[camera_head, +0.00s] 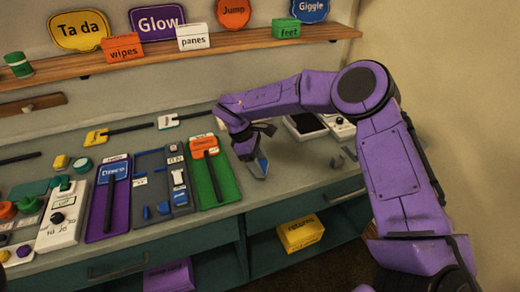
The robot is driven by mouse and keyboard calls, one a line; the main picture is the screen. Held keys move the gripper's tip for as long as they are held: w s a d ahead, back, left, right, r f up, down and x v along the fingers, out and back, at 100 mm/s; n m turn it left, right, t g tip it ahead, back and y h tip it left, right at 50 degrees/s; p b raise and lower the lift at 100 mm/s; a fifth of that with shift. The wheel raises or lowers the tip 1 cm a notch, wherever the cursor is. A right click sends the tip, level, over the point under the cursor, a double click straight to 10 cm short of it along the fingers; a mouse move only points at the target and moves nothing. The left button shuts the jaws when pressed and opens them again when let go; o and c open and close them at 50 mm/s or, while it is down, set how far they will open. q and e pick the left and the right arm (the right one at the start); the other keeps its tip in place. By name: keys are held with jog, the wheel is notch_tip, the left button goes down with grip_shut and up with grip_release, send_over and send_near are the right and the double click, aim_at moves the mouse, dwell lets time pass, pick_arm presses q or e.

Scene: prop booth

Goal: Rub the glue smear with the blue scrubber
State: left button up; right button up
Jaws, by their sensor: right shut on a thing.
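My right gripper (254,151) reaches in from the right on its purple arm and points down over the grey counter. It is shut on a small blue piece, seemingly the blue scrubber (261,168), which shows below the fingers. The scrubber is close to the counter top, but I cannot tell whether it touches. A small greyish patch (337,161) lies on the counter to the right; I cannot tell whether it is the glue smear. The fingers and scrubber may hide part of the surface beneath them. My left gripper is not in view.
A green tray (228,182) with an orange label lies just left of the gripper. Left of it are a dark grey tray (181,207) and a purple tray (95,224). A dark pad (307,123) lies behind. Bare counter (300,180) is free to the right.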

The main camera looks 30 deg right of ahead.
jog(key=shift+r+p, duration=1)
jog(key=shift+r, duration=1.7)
jog(key=shift+a+f, duration=0.1)
